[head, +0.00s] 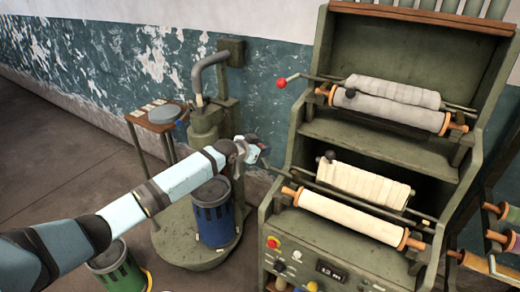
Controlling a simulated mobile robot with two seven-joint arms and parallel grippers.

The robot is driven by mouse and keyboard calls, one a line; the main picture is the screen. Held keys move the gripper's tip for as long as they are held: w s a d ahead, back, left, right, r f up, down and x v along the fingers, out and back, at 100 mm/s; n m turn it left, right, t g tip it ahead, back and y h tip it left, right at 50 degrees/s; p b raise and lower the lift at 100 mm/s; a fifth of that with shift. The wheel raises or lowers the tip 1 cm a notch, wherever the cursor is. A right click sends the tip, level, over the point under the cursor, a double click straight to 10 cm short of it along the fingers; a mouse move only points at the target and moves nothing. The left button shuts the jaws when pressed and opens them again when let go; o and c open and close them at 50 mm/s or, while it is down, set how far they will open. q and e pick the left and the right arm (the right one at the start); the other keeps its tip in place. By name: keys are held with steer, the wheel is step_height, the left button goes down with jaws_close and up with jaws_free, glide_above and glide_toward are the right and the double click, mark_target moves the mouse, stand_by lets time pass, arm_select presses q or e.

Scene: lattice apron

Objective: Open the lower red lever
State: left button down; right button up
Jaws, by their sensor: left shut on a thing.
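A green-grey machine has two roller tiers. The upper lever (293,78) ends in a red ball at the left of the upper tier. The lower lever's rod (310,184) runs along the lower tier, and its left end reaches toward my left gripper. My left gripper (257,150) is at that end, left of the lower rollers, and is shut on the lower red lever. The jaws hide the lever's knob. My right gripper is not in view.
A blue bin (213,212) stands below my left arm on a round base, with a green bin (115,268) nearby. A pipe and pump column (205,120) stand behind. A control panel (300,262) is on the machine's front. Open floor lies left.

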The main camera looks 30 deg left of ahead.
arm_select(q)
steer(key=shift+a+r, duration=0.1)
steer(key=c, duration=0.8)
jaws_free()
steer(key=shift+o, duration=0.6)
steer(key=shift+w+f, duration=0.1)
steer(key=shift+f, duration=0.1)
steer(key=shift+s+a+r, duration=0.1)
steer(key=shift+s+r, duration=0.05)
steer(key=shift+s, duration=0.3)
steer(key=b+v, duration=0.1)
steer(key=v, duration=1.2)
steer(key=shift+b, duration=0.35)
